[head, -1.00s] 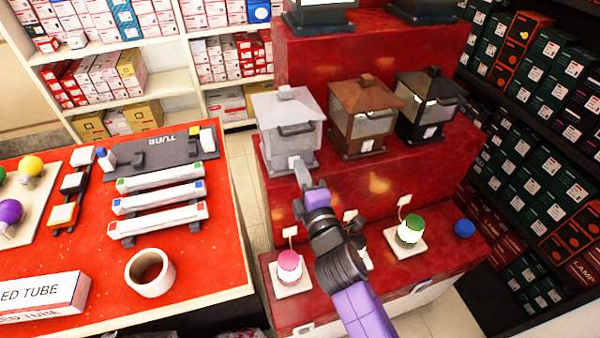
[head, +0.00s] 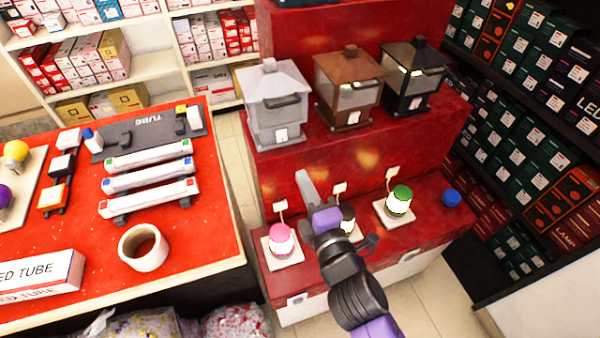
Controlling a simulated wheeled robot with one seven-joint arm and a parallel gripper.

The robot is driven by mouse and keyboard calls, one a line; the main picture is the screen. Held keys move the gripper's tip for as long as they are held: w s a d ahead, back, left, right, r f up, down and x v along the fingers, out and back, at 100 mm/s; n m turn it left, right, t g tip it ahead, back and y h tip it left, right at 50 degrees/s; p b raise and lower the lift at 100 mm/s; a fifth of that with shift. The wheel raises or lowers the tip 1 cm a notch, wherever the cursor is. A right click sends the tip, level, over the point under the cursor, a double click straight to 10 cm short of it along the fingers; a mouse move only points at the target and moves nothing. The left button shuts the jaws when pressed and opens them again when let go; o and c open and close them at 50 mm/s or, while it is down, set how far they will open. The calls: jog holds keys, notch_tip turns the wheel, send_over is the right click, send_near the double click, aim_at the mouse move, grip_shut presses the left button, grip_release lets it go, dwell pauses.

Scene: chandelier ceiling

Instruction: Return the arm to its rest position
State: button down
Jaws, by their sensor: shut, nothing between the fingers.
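My arm reaches up from the bottom right in the head view, with purple and dark grey links. My gripper (head: 303,176) is at its far end, a narrow grey shape that looks shut and empty. It appears in front of the red stepped display (head: 277,180), below the white lantern (head: 277,104). The arm hides part of a small black-capped lamp (head: 347,216) on the lower step. A pink-capped lamp (head: 282,239) is left of the arm and a green-capped lamp (head: 398,203) is right of it.
A brown lantern (head: 347,88) and a black lantern (head: 412,77) stand on the upper step. A blue cap (head: 451,198) sits at the lower step's right. A red table (head: 215,235) with tubes and a white ring (head: 145,247) is at left. Dark box shelves are at right.

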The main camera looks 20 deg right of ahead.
jog(key=shift+s, duration=0.1)
dwell(0.6)
jog(key=s+d+m+g, duration=0.1)
jog(key=s+d+m, duration=0.1)
jog(key=s+m, duration=0.7)
jog(key=s+d+m+g, duration=0.2)
jog(key=s+m, duration=0.7)
jog(key=s, duration=1.6)
jog(key=shift+s+d+f, duration=0.15)
jog(key=shift+s+d, duration=0.15)
jog(key=shift+d, duration=0.25)
